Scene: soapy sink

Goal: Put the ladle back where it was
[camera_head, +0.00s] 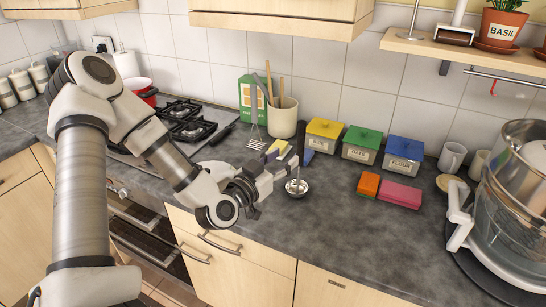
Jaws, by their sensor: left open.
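A small shiny metal bowl (297,188), apparently the ladle's, rests on the dark counter with a thin upright handle rising from it. My left gripper (286,163) reaches in from the left just above and beside this bowl. Its fingers are open and lie close to the handle; I cannot tell whether they touch it. My right gripper is not in view.
Behind stand a cream crock (283,120) with wooden utensils, a slotted turner (254,112), and yellow (325,136), green (361,145) and blue (399,154) boxes. Orange (368,185) and pink (401,195) blocks lie right. A red hook (493,88) hangs from a rail. The front counter is clear.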

